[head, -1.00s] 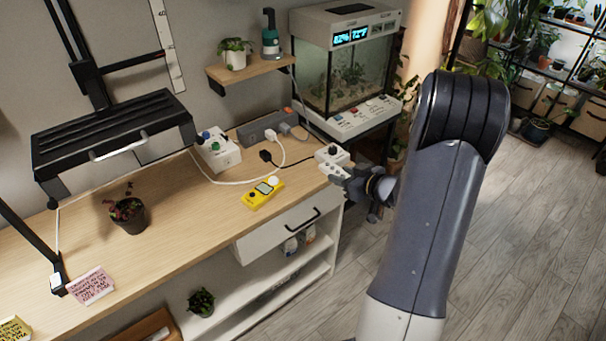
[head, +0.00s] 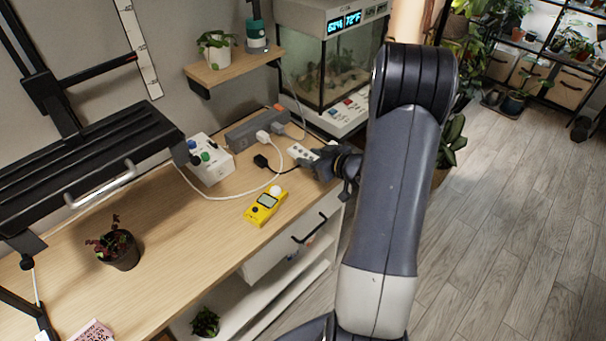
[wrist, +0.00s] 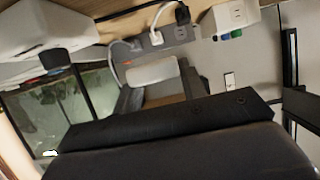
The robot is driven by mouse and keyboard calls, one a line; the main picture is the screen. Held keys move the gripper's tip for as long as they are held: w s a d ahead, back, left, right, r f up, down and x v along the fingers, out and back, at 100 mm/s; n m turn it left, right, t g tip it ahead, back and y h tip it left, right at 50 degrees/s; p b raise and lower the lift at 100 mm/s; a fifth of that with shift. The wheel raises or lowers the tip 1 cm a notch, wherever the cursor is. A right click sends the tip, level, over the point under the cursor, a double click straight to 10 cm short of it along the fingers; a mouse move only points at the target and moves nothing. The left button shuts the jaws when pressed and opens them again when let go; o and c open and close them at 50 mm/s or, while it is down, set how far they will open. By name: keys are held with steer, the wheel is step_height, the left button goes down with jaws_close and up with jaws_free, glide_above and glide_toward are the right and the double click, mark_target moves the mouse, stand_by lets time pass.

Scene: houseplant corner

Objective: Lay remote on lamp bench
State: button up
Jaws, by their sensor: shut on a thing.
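The remote (head: 301,152) is a pale white piece with dark buttons, at the tip of my gripper (head: 318,162) in the head view. My gripper is shut on it. It appears over the far right end of the wooden lamp bench (head: 185,235); I cannot tell whether it touches the bench top. In the wrist view a large white body (wrist: 45,28) at the upper left may be the remote. My fingertips are partly hidden by the wrist, and a dark part of my own arm fills the lower wrist view.
A yellow meter (head: 265,207), a white button box (head: 209,160) and a grey power strip (head: 255,128) with cables lie near the remote. A potted plant (head: 121,253) and the black lamp (head: 85,165) stand left. An aquarium (head: 330,65) is behind. Bare bench lies left of the meter.

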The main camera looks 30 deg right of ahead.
mark_target(312, 183)
step_height(312, 183, down, 8)
steer(key=shift+f, duration=0.1)
stand_by(0.4)
steer(key=shift+f, duration=0.15)
steer(key=o, duration=1)
steer(key=shift+s+d+r, duration=0.15)
steer(key=shift+s+r, duration=0.05)
steer(key=shift+r, duration=0.15)
steer(key=v, duration=1.1)
steer(key=shift+s+r+b, duration=0.15)
steer(key=shift+s+b, duration=0.15)
steer(key=shift+w, duration=0.1)
